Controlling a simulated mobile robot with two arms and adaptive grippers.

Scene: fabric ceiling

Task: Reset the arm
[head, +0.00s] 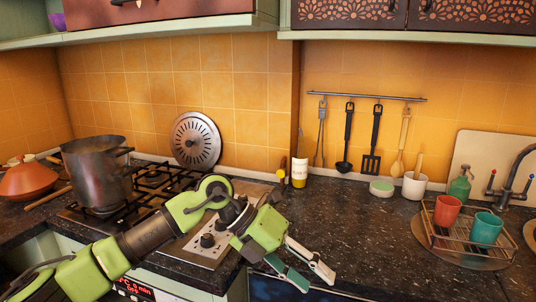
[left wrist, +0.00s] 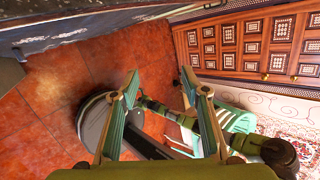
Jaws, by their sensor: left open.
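My left arm comes in from the left in the head view and reaches across the front of the stove. Its gripper (head: 308,276) is at the front edge of the dark counter, pointing down and to the right. In the left wrist view the two fingers of the left gripper (left wrist: 159,78) stand apart with nothing held between them. Behind them are the red tiled floor and green and dark parts that look like my own body. My right gripper does not show in either view.
A gas stove (head: 150,192) carries a metal pot (head: 97,170). A dish rack (head: 468,246) with a red cup (head: 447,210) and a teal cup (head: 486,229) stands at the right. Utensils hang on the wall. The counter middle (head: 345,215) is clear.

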